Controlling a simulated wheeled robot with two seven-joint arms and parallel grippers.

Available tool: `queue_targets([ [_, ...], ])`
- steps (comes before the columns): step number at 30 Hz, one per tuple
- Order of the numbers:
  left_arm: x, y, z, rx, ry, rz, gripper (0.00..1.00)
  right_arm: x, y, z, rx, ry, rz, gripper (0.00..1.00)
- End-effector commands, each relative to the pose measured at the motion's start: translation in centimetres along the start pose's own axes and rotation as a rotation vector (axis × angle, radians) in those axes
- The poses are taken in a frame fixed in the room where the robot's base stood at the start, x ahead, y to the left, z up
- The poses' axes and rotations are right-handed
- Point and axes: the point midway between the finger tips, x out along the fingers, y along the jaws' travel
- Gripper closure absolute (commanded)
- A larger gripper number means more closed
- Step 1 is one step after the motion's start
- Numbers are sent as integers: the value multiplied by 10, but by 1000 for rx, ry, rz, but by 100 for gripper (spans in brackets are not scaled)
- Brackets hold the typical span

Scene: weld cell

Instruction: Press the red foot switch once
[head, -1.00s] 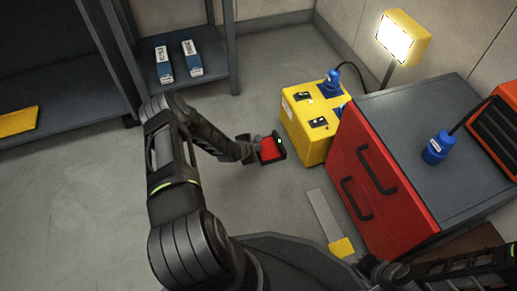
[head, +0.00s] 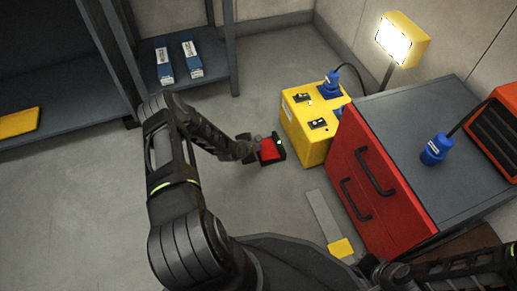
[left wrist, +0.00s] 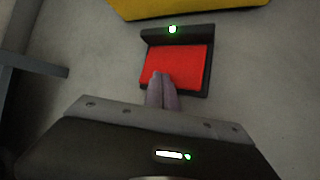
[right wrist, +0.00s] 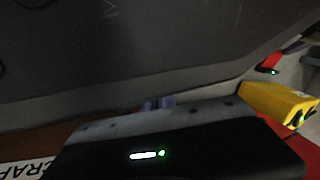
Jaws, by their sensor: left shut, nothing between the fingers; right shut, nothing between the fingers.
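The red foot switch (head: 269,151) sits on the floor beside the yellow box. It has a red pedal in a dark frame, and a small green light glows on its far side. In the left wrist view the red pedal (left wrist: 180,66) lies just ahead of my fingers. My left gripper (left wrist: 162,80) is shut and empty, its fingertips overlapping the pedal's near edge; whether they touch it I cannot tell. In the head view my left gripper (head: 251,147) is at the switch's left side. My right gripper (right wrist: 157,103) is shut and empty, far from the switch.
A yellow box (head: 304,143) with sockets and a blue plug stands just behind the switch. A red-fronted cabinet (head: 370,195) is to the right. A flat metal strip with a yellow end (head: 341,247) lies on the floor. Shelving stands at left; the floor between is clear.

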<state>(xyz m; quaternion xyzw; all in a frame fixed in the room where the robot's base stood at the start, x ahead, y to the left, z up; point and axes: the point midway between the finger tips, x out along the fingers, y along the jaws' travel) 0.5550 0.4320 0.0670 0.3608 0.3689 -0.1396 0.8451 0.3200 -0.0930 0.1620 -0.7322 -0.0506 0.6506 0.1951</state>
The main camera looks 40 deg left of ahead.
Motion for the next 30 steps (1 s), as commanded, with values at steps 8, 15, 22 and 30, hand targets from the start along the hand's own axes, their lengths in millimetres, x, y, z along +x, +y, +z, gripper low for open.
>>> queue_targets([
  [8, -8, 6, 5, -2, 0, 0, 100, -7, -3, -1, 0, 0, 0, 100],
  [15, -7, 6, 5, -1, 0, 1, 100, -7, -2, -1, 0, 0, 0, 100],
  [22, -16, 12, 11, 0, 0, 2, 100, -15, -6, -1, 0, 0, 0, 100],
  [30, -35, 25, 25, -1, 0, 0, 100, -33, -12, -3, 0, 0, 0, 100],
])
